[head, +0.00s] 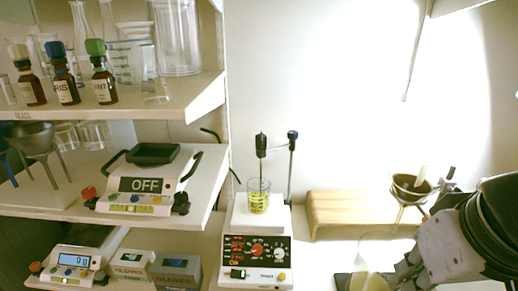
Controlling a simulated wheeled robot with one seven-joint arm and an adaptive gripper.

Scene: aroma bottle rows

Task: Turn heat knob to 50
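A white hot plate stirrer (227,240) stands at the centre bottom of the head view. Its dark front panel carries a red knob (257,250) and a white knob (280,254), with small red displays at the panel's left. The lettering is too small to read, so I cannot tell which knob is for heat or its setting. A glass beaker of yellow liquid (258,202) sits on the stirrer, with a dark probe above it. My gripper (405,271) is low at the right, well apart from the knobs. Its fingers are partly hidden and cut by the frame.
Shelves at the left hold glassware, several dropper bottles, a device reading OFF (146,185), a scale (75,260) and glove boxes (178,270). A wooden block (350,208) and a funnel stand (408,190) are behind my gripper. A pale conical vessel (373,268) is beside it.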

